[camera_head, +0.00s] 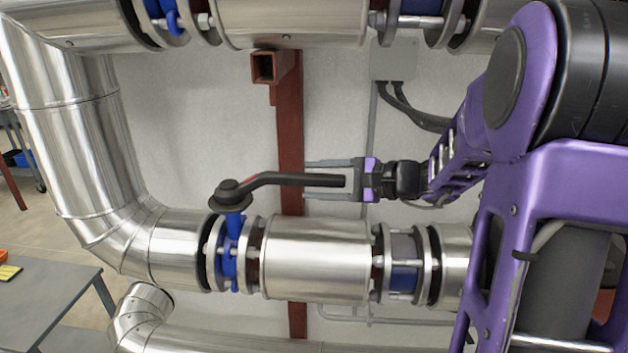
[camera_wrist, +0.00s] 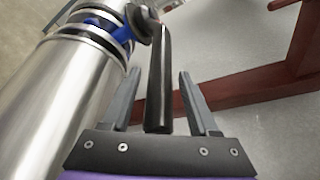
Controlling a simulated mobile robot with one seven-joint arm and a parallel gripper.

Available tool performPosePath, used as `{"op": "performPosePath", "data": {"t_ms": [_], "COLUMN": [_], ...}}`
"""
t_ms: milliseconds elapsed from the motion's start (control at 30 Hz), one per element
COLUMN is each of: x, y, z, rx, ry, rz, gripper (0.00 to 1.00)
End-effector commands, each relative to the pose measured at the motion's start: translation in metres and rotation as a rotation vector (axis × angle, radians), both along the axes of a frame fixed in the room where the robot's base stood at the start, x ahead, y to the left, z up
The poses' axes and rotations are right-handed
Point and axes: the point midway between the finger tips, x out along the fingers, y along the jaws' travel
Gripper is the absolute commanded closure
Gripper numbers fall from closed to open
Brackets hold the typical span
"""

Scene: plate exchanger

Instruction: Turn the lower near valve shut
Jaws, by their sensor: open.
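The valve is a blue butterfly body (camera_head: 231,255) clamped between flanges in the lower silver pipe. Its black lever handle (camera_head: 290,179) points right, roughly along the pipe, from a round black hub (camera_head: 231,193) on top. My gripper (camera_head: 325,179) is open, with its fingers on either side of the lever's free end. In the wrist view the lever (camera_wrist: 159,85) lies between the two grey fingers (camera_wrist: 155,98), with gaps on both sides. The valve's blue body (camera_wrist: 103,22) shows at the upper left there.
An upper pipe (camera_head: 290,22) with blue fittings crosses above. A red-brown steel post (camera_head: 290,135) stands behind the lever against the pale wall. The lower pipe (camera_head: 315,258) runs just below my gripper. A grey table (camera_head: 40,295) stands at the lower left.

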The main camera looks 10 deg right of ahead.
Motion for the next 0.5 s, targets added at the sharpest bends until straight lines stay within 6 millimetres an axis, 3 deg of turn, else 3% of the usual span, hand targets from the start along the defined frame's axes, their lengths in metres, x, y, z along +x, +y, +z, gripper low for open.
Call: {"op": "performPosePath", "data": {"t_ms": [367,400,500], "x": [0.0049,0.0049,0.0049], "y": [0.0068,0.0068,0.0066], "z": [-0.0015,-0.0015,-0.0015], "rx": [-0.001,-0.001,-0.001], "ry": [-0.001,-0.001,-0.001], "rz": [0.0,0.0,0.0], "gripper": [0.39,0.41,0.59]}}
